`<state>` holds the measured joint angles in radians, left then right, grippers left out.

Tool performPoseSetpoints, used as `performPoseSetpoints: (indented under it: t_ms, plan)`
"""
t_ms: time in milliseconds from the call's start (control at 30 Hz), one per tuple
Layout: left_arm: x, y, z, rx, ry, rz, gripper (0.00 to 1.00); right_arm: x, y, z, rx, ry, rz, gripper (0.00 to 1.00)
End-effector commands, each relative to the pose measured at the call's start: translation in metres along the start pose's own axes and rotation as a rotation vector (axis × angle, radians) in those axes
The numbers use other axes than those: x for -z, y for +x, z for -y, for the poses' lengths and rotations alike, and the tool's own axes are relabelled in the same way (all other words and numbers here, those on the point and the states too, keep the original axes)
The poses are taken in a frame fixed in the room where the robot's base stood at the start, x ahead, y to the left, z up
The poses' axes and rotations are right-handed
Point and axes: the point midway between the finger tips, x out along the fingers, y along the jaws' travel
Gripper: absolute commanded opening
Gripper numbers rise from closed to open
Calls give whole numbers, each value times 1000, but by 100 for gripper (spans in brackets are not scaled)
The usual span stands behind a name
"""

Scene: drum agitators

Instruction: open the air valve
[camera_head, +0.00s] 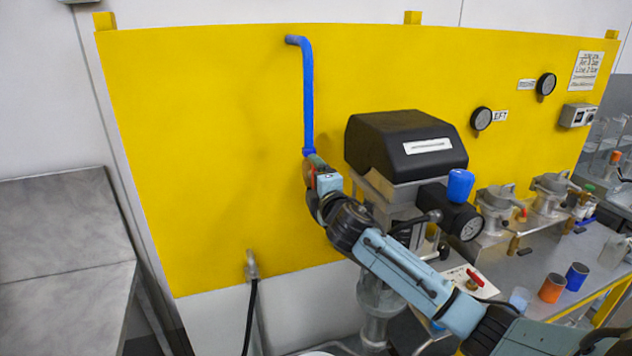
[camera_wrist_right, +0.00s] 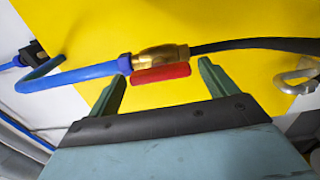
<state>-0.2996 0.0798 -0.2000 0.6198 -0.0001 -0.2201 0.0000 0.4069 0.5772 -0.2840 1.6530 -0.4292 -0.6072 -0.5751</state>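The air valve is a brass body (camera_wrist_right: 160,55) with a red lever handle (camera_wrist_right: 160,73), set in line between a blue pipe (camera_wrist_right: 80,74) and a black hose (camera_wrist_right: 250,43). In the head view the blue pipe (camera_head: 308,100) comes down the yellow panel to the valve, which is mostly hidden by my right gripper (camera_head: 314,170). In the right wrist view the two green fingers of my right gripper (camera_wrist_right: 164,72) are spread apart, with the red handle lying across the gap near their tips. I cannot tell whether a finger touches it. My left gripper is not in view.
A metal hook (camera_head: 251,266) with a black hose sits low on the yellow panel (camera_head: 200,150). Orange (camera_head: 552,288) and blue (camera_head: 577,277) cups stand on the bench. The panel's left side is clear.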

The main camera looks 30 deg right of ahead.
Motion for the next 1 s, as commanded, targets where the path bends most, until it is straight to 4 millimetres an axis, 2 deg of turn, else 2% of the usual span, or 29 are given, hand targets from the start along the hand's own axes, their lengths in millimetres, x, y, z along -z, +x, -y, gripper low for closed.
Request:
performPoseSetpoints:
  t_ms: [300, 467, 1000]
  plan:
    - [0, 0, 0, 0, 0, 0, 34, 0, -1, 0, 1, 3, -1, 87]
    - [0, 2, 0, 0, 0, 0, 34, 0, -11, 1, 1, 3, -1, 87]
    - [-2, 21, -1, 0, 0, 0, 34, 0, -105, 2, 0, 2, -2, 87]
